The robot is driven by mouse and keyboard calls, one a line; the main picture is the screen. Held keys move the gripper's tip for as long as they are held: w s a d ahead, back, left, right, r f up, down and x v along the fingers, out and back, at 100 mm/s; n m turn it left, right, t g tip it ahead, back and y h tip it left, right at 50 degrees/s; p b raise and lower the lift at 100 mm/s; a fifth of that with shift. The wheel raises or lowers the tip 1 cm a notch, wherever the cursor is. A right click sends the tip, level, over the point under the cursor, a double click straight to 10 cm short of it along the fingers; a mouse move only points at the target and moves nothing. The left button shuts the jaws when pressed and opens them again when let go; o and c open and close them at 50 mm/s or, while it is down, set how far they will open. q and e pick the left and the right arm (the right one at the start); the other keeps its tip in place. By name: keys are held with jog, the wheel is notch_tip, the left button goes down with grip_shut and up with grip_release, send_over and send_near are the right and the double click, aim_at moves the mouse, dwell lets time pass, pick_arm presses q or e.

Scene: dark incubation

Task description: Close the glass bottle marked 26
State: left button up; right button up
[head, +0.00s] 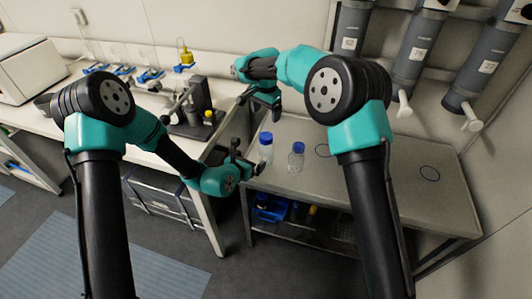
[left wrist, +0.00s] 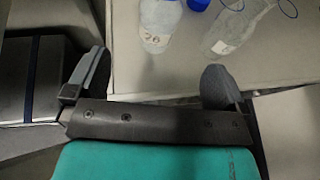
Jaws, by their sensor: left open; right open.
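My left gripper (head: 250,168) is open and empty at the table's left edge, short of the bottles. My right gripper (head: 261,105) is open, pointing down behind them.
Grey cylinders (head: 409,50) with spouts hang on the back wall. A white bench (head: 150,100) at left carries a dark instrument (head: 190,115). A blue bin (head: 270,208) sits under the table.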

pick_arm(q)
jog(key=shift+v, duration=2.35)
